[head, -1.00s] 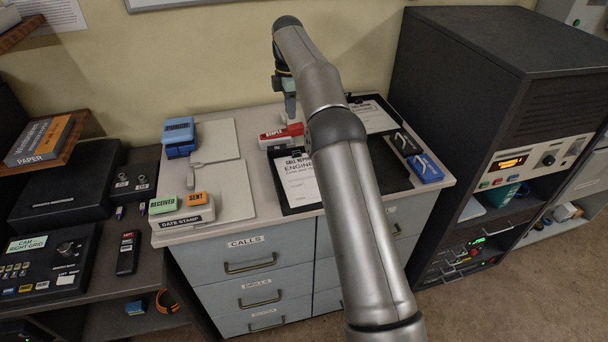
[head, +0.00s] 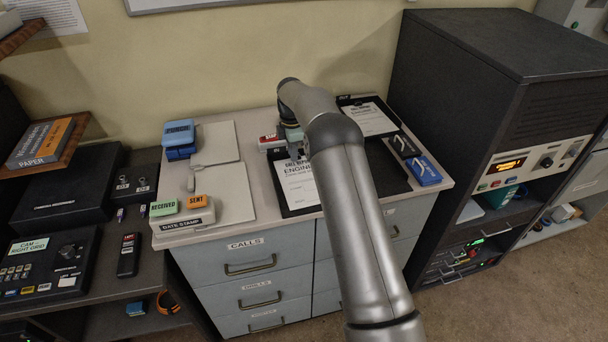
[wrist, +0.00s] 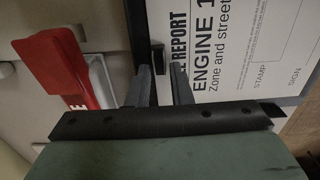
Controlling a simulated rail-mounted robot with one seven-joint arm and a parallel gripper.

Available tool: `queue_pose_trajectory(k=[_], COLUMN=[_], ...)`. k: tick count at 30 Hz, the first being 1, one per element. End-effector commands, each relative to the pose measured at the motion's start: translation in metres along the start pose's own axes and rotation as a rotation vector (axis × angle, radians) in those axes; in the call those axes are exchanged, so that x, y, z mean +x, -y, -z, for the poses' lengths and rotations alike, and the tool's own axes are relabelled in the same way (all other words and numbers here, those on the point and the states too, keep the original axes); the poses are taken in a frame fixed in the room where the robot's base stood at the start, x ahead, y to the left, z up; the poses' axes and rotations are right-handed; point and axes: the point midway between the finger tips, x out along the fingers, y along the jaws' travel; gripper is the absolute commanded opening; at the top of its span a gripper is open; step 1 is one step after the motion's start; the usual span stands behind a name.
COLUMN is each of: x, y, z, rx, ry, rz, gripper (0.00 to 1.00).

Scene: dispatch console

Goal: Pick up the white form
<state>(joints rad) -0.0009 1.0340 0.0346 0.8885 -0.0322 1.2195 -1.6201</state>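The white form (head: 299,188), printed with a call report and an engine heading, lies in a black tray (head: 289,211) on the cabinet top. In the wrist view the form (wrist: 250,40) fills the upper right, with a small dark tab (wrist: 158,60) at its heading edge. My gripper (head: 296,157) is over that edge, pointing down. In the wrist view its two fingers (wrist: 162,82) are apart, with the tab ahead of the gap between them. I see nothing held. I cannot tell whether the fingers touch the tab.
A second white form (head: 369,119) lies in a tray behind. Black and blue items (head: 424,170) are at the right. Grey folders (head: 225,190) and a date stamp (head: 187,221) are at the left.

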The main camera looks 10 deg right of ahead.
Motion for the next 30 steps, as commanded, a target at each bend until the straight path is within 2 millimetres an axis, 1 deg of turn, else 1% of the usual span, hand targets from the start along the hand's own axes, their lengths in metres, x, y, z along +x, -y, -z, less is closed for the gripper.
queue_pose_trajectory(k=[3, 8, 9, 10, 11, 23, 26, 30], x=[0.005, 0.005, 0.005, 0.005, 0.005, 0.002, -0.005, -0.023], y=[0.0, 0.0, 0.0, 0.0, 0.0, 0.0, -0.001, -0.001], z=[0.0, 0.0, 0.0, 0.0, 0.0, 0.0, 0.0, 0.0], rx=[0.0, 0.0, 0.0, 0.0, 0.0, 0.0, 0.0, 0.0], ry=[0.0, 0.0, 0.0, 0.0, 0.0, 0.0, 0.0, 0.0], rz=[0.001, 0.0, 0.0, 0.0, 0.0, -0.001, -0.003, -0.004], gripper=[0.19, 0.19, 0.14, 0.05, 0.0, 0.0, 0.0, 0.0])
